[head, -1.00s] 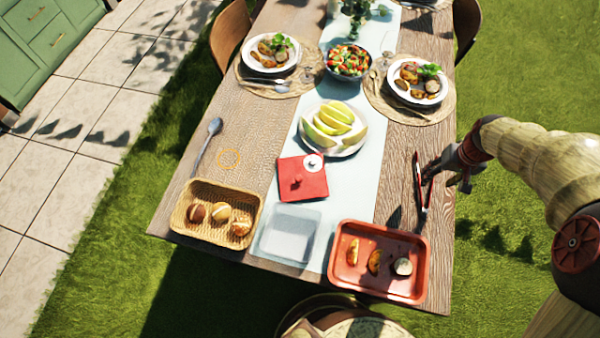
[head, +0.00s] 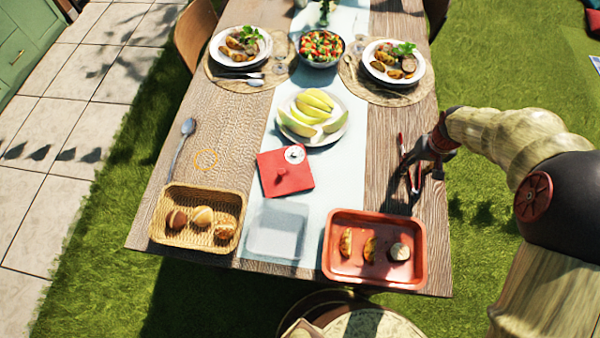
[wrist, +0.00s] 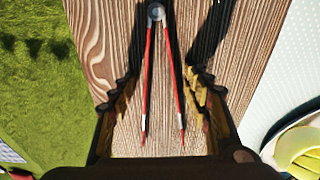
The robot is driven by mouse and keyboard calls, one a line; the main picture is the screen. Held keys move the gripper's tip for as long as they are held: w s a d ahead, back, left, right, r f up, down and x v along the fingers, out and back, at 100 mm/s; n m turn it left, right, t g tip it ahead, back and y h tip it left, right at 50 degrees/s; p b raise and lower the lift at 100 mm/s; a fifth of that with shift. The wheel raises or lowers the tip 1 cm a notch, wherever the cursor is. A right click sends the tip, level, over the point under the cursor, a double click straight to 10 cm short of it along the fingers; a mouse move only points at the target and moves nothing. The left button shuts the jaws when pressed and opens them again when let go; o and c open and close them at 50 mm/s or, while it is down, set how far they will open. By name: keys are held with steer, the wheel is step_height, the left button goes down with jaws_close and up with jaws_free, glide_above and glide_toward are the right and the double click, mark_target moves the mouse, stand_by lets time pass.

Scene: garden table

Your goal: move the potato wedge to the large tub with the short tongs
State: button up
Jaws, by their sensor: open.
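The short tongs (head: 403,160), with red arms and a grey hinge end, are at the table's right side. In the wrist view the tongs (wrist: 148,80) are spread in a V between my gripper's fingers. My gripper (wrist: 162,82) is open around them; I see no finger touching them. In the head view my gripper (head: 424,166) partly covers them. Two potato wedges (head: 346,242) (head: 369,249) lie in a red tray (head: 330,262) at the front right. A pale translucent tub (head: 277,231), apparently the large tub, stands left of the tray and looks empty.
A round piece (head: 399,252) shares the tray. A melon plate (head: 318,138) and set plates stand farther back.

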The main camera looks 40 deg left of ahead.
steer(key=shift+c, duration=1.2)
steer(key=c, duration=0.4)
steer(key=shift+c, duration=0.2)
step_height(320, 180, up, 12)
steer(key=p, duration=0.8)
steer(key=shift+d, duration=0.1)
